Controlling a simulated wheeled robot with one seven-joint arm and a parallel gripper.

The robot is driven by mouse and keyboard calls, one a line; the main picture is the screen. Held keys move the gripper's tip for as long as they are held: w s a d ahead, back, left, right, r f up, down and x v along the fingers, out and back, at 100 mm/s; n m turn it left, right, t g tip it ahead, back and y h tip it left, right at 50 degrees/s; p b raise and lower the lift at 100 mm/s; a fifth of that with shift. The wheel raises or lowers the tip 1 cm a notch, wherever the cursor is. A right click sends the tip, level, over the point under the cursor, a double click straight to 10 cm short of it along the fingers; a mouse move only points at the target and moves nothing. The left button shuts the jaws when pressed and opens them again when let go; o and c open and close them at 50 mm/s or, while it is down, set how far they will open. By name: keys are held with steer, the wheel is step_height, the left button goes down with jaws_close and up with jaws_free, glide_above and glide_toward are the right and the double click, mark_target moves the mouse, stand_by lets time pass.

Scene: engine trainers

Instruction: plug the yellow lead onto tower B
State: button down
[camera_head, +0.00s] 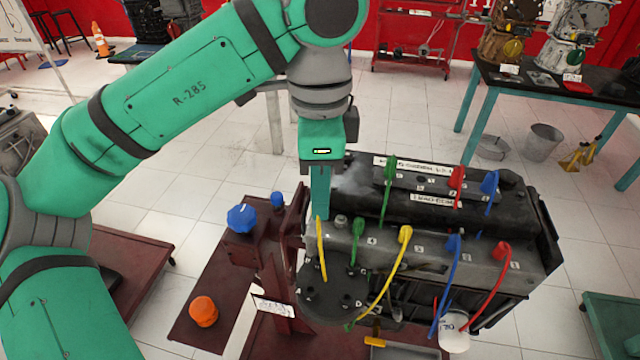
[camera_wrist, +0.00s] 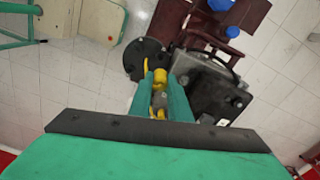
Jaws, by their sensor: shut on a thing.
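My gripper (camera_head: 320,214) is shut on a yellow lead (camera_head: 321,250), just above the left front end of the dark engine (camera_head: 520,230). The lead hangs from the fingertips toward a round black disc (camera_head: 322,298) with small posts. In the wrist view, the gripper (camera_wrist: 161,88) has a yellow end (camera_wrist: 159,77) between its fingers, over the disc's edge (camera_wrist: 140,58). Another yellow boot (camera_head: 404,234) sits on the engine's front row, with a yellow strand running down toward the disc. The small white tags are too small to read, so I cannot tell which tower is B.
Green (camera_head: 358,230), blue (camera_head: 453,246) and red (camera_head: 501,252) leads stand along the front row, with more behind. A white cup (camera_head: 454,332) hangs at the front. Blue (camera_head: 242,218) and orange (camera_head: 203,311) knobs are on the dark red stand at left.

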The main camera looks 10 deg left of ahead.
steer(key=shift+f, duration=2.8)
steer(key=shift+f, duration=0.15)
steer(key=shift+f, duration=2.55)
steer(key=shift+f, duration=0.9)
steer(key=c, duration=1.6)
jaws_free()
steer(key=shift+o, duration=0.2)
step_height(320, 180, up, 11)
steer(key=shift+f, duration=0.1)
steer(key=shift+w, duration=0.1)
